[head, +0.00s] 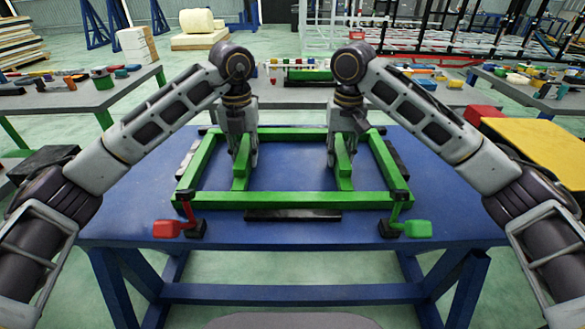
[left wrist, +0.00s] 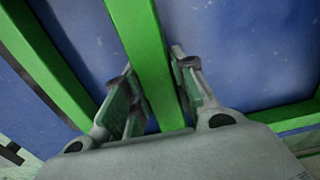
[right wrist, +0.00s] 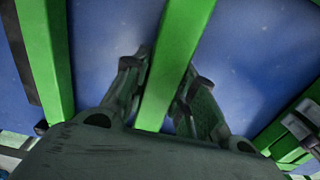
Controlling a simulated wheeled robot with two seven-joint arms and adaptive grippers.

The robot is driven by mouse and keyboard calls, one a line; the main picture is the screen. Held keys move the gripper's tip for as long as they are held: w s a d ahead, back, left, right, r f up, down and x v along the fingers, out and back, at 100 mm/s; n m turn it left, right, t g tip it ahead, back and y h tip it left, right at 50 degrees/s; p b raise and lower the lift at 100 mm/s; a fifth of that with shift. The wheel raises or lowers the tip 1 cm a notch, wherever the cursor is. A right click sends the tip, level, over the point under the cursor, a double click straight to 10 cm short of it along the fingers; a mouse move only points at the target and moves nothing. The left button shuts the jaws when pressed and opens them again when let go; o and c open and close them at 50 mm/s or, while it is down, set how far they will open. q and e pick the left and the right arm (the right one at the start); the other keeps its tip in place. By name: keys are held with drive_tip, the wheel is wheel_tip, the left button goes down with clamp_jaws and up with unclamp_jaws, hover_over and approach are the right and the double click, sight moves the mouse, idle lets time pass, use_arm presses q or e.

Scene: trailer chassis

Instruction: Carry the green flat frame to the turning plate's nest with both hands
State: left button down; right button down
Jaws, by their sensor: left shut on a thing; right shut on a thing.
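The green flat frame (head: 293,199) lies level over the blue table, with long bars front and back and several cross bars. My left gripper (head: 242,165) is shut on the left inner cross bar, and the bar runs between its fingers in the left wrist view (left wrist: 155,75). My right gripper (head: 340,165) is shut on the right inner cross bar, which also shows between the fingers in the right wrist view (right wrist: 168,75). I cannot tell whether the frame rests on the table or is slightly above it. The turning plate's nest cannot be made out.
The blue table (head: 290,232) has a red-handled clamp (head: 168,228) at front left, a green-handled clamp (head: 415,228) at front right and a black bar (head: 293,214) between them. Side tables with small parts stand left (head: 70,98) and right (head: 535,88). A yellow-topped surface (head: 540,145) is at right.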

use_arm(q)
drive_tip(key=c, duration=1.2)
unclamp_jaws()
use_arm(e)
drive_tip(key=c, duration=1.2)
unclamp_jaws()
use_arm(q)
drive_tip(key=shift+o, duration=0.2)
use_arm(e)
drive_tip(key=shift+o, duration=0.2)
use_arm(q)
drive_tip(key=shift+r, duration=0.15)
wheel_tip(320, 180, up, 12)
drive_tip(key=shift+f, duration=0.2)
use_arm(e)
drive_tip(key=shift+r, duration=0.15)
wheel_tip(320, 180, up, 12)
drive_tip(key=shift+f, duration=0.2)
